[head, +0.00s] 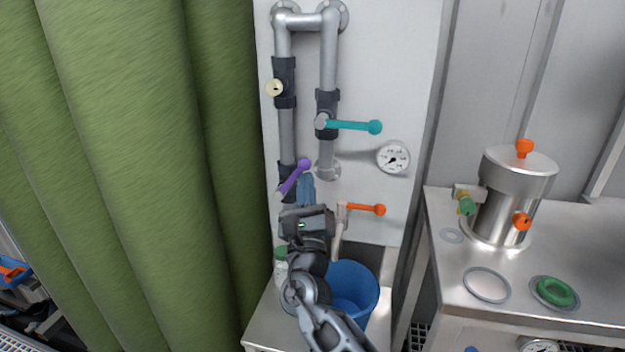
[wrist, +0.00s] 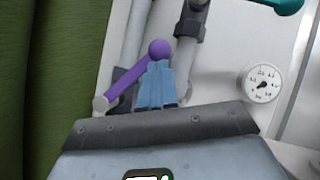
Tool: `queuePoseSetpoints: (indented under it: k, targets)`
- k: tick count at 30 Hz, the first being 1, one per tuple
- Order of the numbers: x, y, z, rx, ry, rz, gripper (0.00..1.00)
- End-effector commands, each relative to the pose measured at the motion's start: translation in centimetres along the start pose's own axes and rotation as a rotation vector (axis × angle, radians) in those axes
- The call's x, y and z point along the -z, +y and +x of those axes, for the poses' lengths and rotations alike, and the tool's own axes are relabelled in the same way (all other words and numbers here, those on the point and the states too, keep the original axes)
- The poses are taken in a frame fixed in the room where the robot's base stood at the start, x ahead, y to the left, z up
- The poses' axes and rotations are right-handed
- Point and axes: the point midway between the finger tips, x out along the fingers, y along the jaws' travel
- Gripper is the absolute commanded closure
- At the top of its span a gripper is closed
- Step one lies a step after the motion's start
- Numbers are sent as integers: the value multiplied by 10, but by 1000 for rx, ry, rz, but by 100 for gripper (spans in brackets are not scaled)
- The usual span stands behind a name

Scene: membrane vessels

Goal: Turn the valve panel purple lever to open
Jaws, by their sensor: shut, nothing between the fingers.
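The purple lever (head: 294,177) is on the left pipe of the white valve panel (head: 385,60). It slants up and to the right from its pivot to a round knob. It also shows in the wrist view (wrist: 128,78), with the knob just above my fingertips. My gripper (head: 306,180) is shut and empty, its blue fingers (wrist: 155,84) pressed together. The fingertips are beside the lever, close under the knob on its right side. I cannot tell whether they touch it. Part of the lever's valve body is hidden behind the gripper.
A teal lever (head: 350,126) points right above, and an orange lever (head: 365,208) points right just beside my gripper. A gauge (head: 393,157) is at the right. A blue bucket (head: 352,290) stands below. A green curtain (head: 120,170) hangs at the left. A steel vessel (head: 505,200) stands on the right bench.

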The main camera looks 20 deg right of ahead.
Motion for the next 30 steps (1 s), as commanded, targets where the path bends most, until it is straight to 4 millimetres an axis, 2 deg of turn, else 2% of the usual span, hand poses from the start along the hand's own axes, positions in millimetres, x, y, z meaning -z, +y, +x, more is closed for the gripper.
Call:
queuePoseSetpoints:
  k: [1,6,18,30]
  targets:
    - [-9,-5,8,-23,2,-39,100]
    - [-21,0,15,-112,1,-170,100]
    - [-35,16,24,-276,0,-411,100]
    - [-38,24,26,-271,0,-406,100]
